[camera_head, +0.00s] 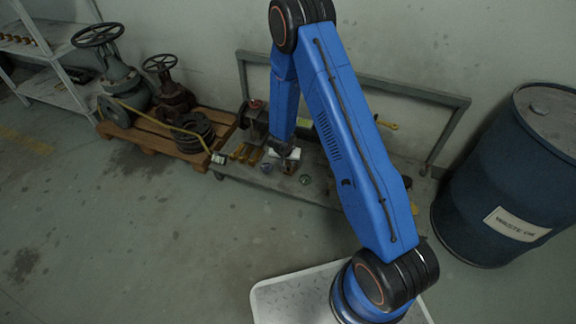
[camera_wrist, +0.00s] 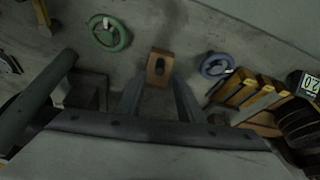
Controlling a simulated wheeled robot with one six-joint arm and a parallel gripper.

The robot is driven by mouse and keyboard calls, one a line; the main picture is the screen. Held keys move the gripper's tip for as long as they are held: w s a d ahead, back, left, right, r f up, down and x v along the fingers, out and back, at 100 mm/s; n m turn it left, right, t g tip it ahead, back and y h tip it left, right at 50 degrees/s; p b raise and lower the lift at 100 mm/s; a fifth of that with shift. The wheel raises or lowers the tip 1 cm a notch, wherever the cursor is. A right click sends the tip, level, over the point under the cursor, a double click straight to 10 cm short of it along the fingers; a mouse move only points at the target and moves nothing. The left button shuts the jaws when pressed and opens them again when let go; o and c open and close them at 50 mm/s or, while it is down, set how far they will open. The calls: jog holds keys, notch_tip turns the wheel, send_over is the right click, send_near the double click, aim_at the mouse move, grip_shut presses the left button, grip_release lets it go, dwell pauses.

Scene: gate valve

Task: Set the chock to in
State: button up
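A brown block with a dark oval in its top, which may be the chock (camera_wrist: 161,62), lies on the grey bench top in the upper middle of the wrist view. My gripper (camera_wrist: 158,100) points toward it, with two grey fingers apart and empty space between them. The block is just beyond the fingertips; whether they touch it I cannot tell. In the head view my gripper (camera_head: 288,160) is low over the bench, and a small brown piece shows under it, partly hidden by it.
A green handwheel (camera_wrist: 110,33) lies left of the block and a blue handwheel (camera_wrist: 216,66) right of it. Yellow-brown pieces (camera_wrist: 243,90) stand further right. A pallet (camera_head: 150,143) with valves stands left of the bench (camera_head: 320,190), a blue drum (camera_head: 500,180) right. Open floor lies in front.

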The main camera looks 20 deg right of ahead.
aim_at(288, 166)
jog(key=shift+x, duration=2.2)
grip_shut()
